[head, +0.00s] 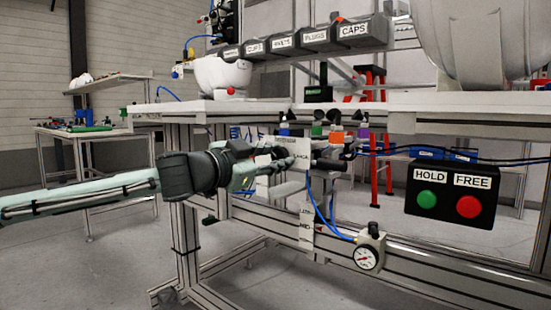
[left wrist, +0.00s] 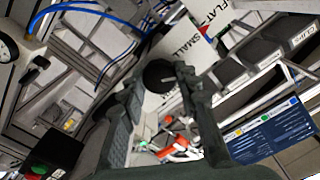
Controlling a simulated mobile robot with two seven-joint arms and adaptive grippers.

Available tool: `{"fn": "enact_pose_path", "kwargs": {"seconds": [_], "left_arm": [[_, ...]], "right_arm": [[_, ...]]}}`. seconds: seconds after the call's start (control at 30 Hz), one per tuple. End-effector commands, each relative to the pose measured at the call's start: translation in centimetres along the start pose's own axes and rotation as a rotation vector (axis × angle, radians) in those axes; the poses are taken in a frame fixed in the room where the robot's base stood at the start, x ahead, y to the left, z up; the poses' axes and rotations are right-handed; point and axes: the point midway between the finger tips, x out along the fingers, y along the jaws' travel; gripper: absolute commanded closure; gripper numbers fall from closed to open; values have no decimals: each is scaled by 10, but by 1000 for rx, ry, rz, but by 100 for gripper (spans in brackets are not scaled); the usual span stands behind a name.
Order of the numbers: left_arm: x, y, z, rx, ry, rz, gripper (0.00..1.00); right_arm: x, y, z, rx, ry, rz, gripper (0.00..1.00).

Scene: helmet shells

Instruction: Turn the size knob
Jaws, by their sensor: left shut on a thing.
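The size knob (left wrist: 158,75) is a round dark knob on a white plate (left wrist: 205,50) printed with words such as FLAT and SMALL, in the left wrist view. My left gripper (left wrist: 161,84) is around the knob, one finger on each side, and is shut on it. The knob is hard to make out there behind the fingers. My right gripper is not in view.
A black box (head: 451,194) with green HOLD and red FREE buttons hangs at the right. A pressure gauge (head: 367,258) with blue hose sits below the plate. A white helmet shell (head: 222,74) stands on the bench. Labelled bins (head: 313,37) run above.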

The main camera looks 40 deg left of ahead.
Motion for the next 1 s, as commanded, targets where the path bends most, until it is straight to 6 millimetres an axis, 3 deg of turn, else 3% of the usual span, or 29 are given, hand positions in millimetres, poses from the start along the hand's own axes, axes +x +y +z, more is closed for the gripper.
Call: {"fn": "enact_pose_path", "kwargs": {"seconds": [0.5, 1.0], "left_arm": [[0, 0, 1, -394, -1, 2, 97], [0, 0, 0, -505, -1, 2, 97]], "right_arm": [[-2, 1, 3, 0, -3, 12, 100], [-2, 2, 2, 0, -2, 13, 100]]}}
